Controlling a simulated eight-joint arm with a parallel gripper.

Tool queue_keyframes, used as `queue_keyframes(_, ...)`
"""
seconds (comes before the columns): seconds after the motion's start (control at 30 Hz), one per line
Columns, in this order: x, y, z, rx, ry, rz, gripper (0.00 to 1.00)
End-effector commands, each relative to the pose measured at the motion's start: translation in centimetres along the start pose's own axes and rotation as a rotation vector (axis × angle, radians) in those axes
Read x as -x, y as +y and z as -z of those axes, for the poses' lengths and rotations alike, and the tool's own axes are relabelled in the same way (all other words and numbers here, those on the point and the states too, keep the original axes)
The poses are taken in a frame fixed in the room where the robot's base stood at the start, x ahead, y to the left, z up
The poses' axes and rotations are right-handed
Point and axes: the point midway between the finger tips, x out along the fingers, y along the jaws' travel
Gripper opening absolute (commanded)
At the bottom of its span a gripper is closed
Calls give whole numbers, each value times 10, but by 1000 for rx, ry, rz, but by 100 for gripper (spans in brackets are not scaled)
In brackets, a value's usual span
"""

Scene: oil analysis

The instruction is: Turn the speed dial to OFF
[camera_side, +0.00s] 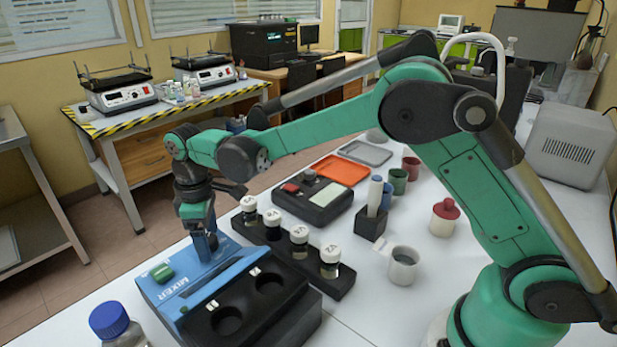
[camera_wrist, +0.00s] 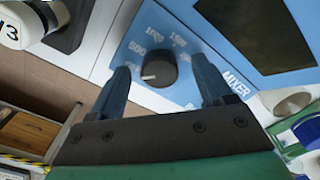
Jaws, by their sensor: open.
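The blue mixer (camera_side: 205,275) stands at the front left of the bench in the side view. Its speed dial (camera_wrist: 158,70) is a black round knob with a white mark near its left edge, pointing left and slightly down in the wrist view. Printed speeds, including 500, show around it on the blue panel (camera_wrist: 185,85); I cannot make out an OFF label. My gripper (camera_wrist: 161,66) is open, with one finger on each side of the dial and visible gaps between. In the side view my gripper (camera_side: 210,243) is down at the mixer panel and hides the dial.
A black rack (camera_side: 285,257) with several white-capped vials stands close behind the mixer. A blue-capped bottle (camera_side: 110,322) stands at the front left. A grey mug (camera_side: 403,266) is to the right.

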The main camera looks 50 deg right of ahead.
Motion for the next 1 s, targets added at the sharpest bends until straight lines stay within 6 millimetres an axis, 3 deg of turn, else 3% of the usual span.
queue_keyframes(0.13,6,0,0,0,1,0,73)
queue_keyframes(0.5,53,0,0,0,0,0,73)
queue_keyframes(0.87,57,0,-1,-3,2,-1,73)
queue_keyframes(1.0,69,2,-12,-54,35,-21,73)
